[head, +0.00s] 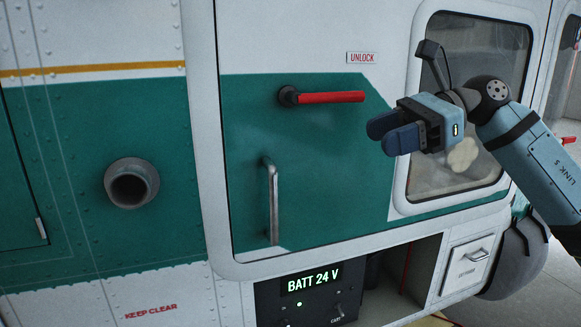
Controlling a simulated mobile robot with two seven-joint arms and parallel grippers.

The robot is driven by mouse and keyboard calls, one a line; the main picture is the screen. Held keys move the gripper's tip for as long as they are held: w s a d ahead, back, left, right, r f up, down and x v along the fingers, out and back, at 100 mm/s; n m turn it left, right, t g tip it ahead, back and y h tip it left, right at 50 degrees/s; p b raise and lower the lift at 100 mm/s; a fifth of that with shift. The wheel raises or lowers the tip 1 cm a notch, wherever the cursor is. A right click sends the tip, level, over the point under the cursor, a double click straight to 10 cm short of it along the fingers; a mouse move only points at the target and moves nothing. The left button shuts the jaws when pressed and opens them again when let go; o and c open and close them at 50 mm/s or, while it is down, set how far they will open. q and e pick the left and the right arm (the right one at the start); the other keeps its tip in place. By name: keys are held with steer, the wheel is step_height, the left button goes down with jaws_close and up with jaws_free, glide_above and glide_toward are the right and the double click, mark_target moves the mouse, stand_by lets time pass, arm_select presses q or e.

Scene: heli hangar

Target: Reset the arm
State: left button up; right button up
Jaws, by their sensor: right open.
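My right gripper (381,136) comes in from the right with its arm, and its two dark blue fingers point left. It is open, and I see nothing between the fingers. It is in front of the helicopter door (330,190), just below and right of the free end of the red door handle (332,97). The handle lies roughly level, and I see a gap between it and the fingers in the picture. My left gripper is not in view.
A grey grab bar (271,200) is fixed lower on the door. The door window (470,100) lies behind my right arm. A round port (131,184) is on the left hull. A "BATT 24 V" panel (309,297) and a small white drawer (467,265) are below.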

step_height(320, 180, down, 34)
steer(key=s+d+f+n+t+h+p, duration=0.1)
steer(key=n+t+h+p, duration=0.1)
steer(key=n+t, duration=2.5)
steer(key=s+d+f+m+g+h, duration=0.2)
steer(key=s+f+m+g+h, duration=0.2)
steer(key=s+f+g, duration=0.3)
steer(key=s+d+f+m+g+h, duration=0.2)
steer(key=s+f+m+g+h, duration=0.3)
steer(key=s+f, duration=1)
step_height(320, 180, down, 4)
steer(key=shift+s+d+r+g+p, duration=0.15)
steer(key=shift+s+g+p, duration=0.25)
steer(key=shift+g, duration=0.8)
